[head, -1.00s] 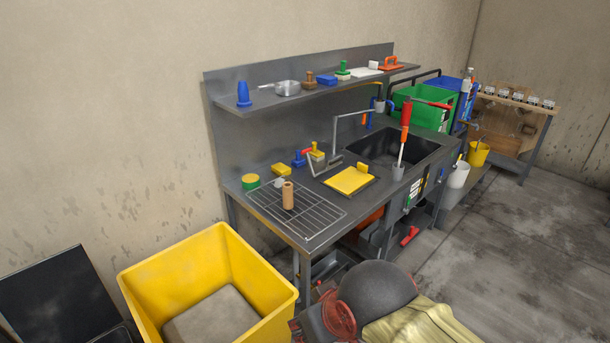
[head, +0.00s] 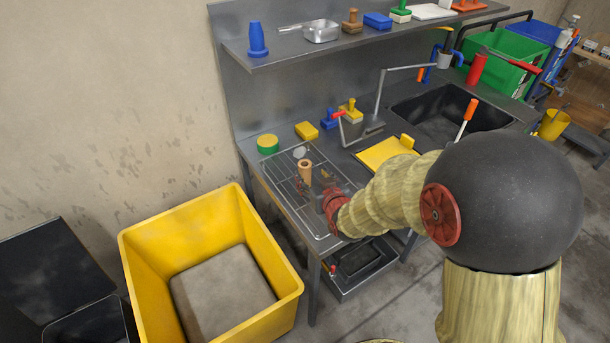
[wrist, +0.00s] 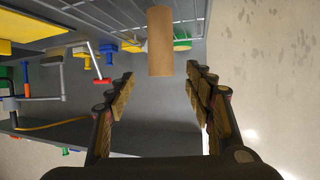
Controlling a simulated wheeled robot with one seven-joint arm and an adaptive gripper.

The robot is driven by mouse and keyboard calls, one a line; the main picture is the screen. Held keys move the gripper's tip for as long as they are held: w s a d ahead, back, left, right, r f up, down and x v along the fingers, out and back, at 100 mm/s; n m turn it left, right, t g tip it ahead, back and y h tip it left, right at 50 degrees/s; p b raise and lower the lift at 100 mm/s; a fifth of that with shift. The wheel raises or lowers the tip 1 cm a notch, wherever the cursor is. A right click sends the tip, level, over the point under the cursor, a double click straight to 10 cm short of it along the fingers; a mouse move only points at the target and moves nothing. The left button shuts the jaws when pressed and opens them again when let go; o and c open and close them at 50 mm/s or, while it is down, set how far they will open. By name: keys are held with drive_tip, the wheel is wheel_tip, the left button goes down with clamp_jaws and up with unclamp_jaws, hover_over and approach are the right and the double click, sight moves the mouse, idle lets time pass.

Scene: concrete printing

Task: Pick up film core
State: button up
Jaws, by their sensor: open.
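The film core is a brown cardboard tube (head: 305,171) standing upright on the wire rack (head: 337,230) at the left end of the steel bench. In the wrist view the film core (wrist: 160,42) shows between and just beyond my fingertips, and the picture is upside down. My gripper (wrist: 154,82) is open, with padded fingers spread on either side and nothing between them. In the head view my gripper (head: 316,187) is just right of the film core, partly hidden by my wrist. Whether a finger touches the core cannot be told.
A green and yellow round sponge (head: 267,144) and a yellow sponge (head: 306,130) lie behind the rack. A shelf (head: 300,60) runs above the bench. A yellow bin (head: 200,216) stands at left. A sink (head: 440,115) and yellow board (head: 384,152) lie to the right.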

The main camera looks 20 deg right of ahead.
sight(307, 171)
drive_tip(key=shift+f+b+x, duration=0.2)
drive_tip(key=shift+b+x, duration=0.5)
drive_tip(key=shift+x, duration=1.25)
drive_tip(key=b+x, duration=0.1)
drive_tip(key=x, duration=0.3)
drive_tip(key=shift+a+b, duration=0.15)
drive_tip(key=shift+b, duration=0.15)
drive_tip(key=shift+r, duration=0.1)
drive_tip(key=shift+c, duration=1.2)
drive_tip(key=c, duration=1)
